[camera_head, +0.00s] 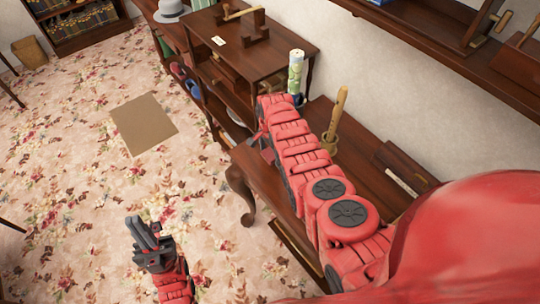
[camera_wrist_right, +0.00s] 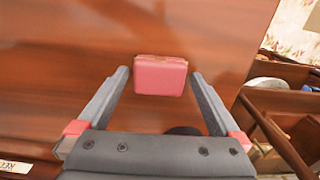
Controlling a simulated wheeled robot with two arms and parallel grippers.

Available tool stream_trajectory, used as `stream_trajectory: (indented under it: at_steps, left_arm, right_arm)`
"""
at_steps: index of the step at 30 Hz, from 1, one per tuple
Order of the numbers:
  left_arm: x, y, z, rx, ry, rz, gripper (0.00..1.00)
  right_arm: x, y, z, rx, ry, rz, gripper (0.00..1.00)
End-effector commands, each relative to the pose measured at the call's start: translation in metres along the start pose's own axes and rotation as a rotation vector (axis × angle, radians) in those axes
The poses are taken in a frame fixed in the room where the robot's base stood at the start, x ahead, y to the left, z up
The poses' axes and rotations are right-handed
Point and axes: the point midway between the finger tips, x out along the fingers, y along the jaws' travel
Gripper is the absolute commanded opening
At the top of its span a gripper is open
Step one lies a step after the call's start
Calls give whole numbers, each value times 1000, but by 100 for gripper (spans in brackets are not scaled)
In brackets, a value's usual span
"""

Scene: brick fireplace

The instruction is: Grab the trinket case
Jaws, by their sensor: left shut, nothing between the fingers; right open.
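The trinket case, a small pink box (camera_wrist_right: 161,76), sits on a brown wooden table top in the right wrist view. My right gripper (camera_wrist_right: 160,73) is open, with one finger on each side of the case in the picture and a gap on both sides. I cannot tell how far the fingertips are above the table. In the head view my red right arm reaches over the wooden table (camera_head: 350,163) and hides the case. My left gripper (camera_head: 147,234) is shut and empty, above the floral carpet.
A tall patterned cylinder (camera_head: 295,73) and a wooden flute (camera_head: 337,112) in a holder stand beside my right arm. A dark box (camera_head: 408,163) is further right on the table. A shelf unit (camera_head: 265,50) adjoins the table. The carpet at left is mostly clear.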

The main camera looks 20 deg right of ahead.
Motion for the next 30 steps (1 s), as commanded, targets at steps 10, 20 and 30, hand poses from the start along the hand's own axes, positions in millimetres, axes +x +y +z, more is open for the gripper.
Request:
stream_trajectory:
  at_steps: [10,20,30]
  left_arm:
    - [0,0,0,0,0,0,0]
    - [0,0,0,0,0,0,0]
    - [0,0,0,0,0,0,0]
  right_arm:
    - [4,0,0,-1,1,-1,100]
    - [4,0,0,-1,1,0,44]
    - [4,0,0,-1,1,0,22]
